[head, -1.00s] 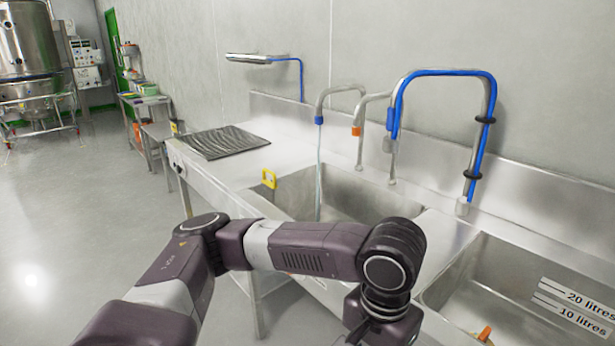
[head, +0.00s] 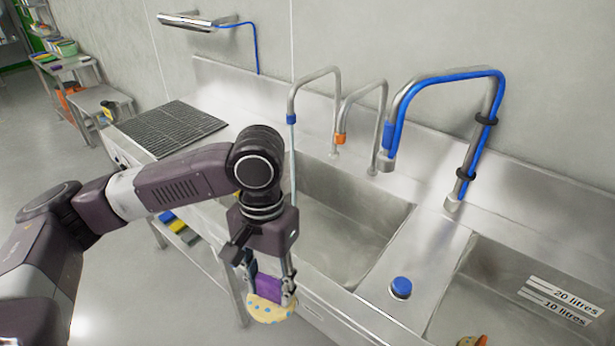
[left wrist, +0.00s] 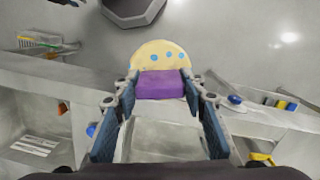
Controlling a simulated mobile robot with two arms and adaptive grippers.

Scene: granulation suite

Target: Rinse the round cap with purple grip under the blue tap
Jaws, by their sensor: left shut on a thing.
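The round cap (head: 268,309) is cream with blue dots and has a purple grip (head: 269,286). My left gripper (head: 267,290) is shut on the purple grip and holds the cap hanging below its fingers, outside the front edge of the left basin. In the left wrist view the cap (left wrist: 160,55) shows beyond the purple grip (left wrist: 160,86), between the fingers. The blue tap (head: 290,118) has a blue collar, and a thin water stream runs down from it behind my arm. The cap is apart from the stream. My right gripper is out of view.
The left basin (head: 345,185) is open, with an orange-collared tap (head: 341,139) and a blue-hosed tap (head: 390,160) nearby. A blue knob (head: 401,288) stands between the basins. The right basin (head: 520,270) has litre marks. A ribbed black mat (head: 172,128) lies left.

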